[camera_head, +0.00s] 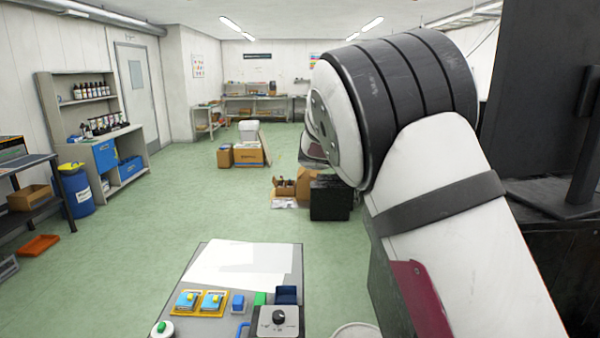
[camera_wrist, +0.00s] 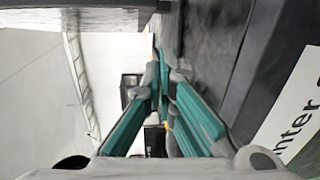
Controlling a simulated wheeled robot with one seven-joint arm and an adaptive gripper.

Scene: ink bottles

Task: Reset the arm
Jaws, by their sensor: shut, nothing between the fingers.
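My arm fills the right of the head view, with its white link and black-banded joint close to the camera. My gripper itself is not seen in the head view. In the wrist view my gripper (camera_wrist: 162,77) shows its two teal fingers running together at the tips. It is shut and holds nothing. It is beside a dark surface (camera_wrist: 215,45) on the right of that view, and I cannot tell how far apart they are.
A dark machine (camera_head: 545,100) is at the right behind my arm. Cardboard boxes (camera_head: 250,154) and shelves (camera_head: 47,100) stand farther back.

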